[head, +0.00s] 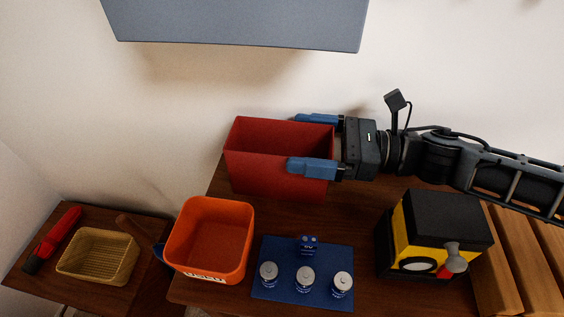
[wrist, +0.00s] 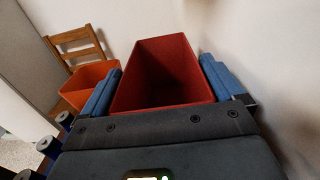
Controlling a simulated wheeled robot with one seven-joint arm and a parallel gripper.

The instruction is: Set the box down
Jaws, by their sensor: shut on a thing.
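The box is a red, open-topped container (head: 262,178) at the back of the brown table, near the wall. It looks empty and upright. My gripper (head: 314,143) comes from the right, with one blue finger on the far side and one on the near side of the box. It is shut on the box near its right end. In the wrist view the red box (wrist: 160,75) stands between the two blue fingers of my gripper (wrist: 155,85). The box's underside is hidden, so I cannot tell whether it touches the table.
An orange bin (head: 212,240) stands in front of the box to the left. A blue mat (head: 262,290) carries several small cans. A yellow and black machine (head: 434,235) stands at right. A grey cabinet (head: 240,22) hangs above. A lower side table (head: 25,262) holds a basket (head: 97,256).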

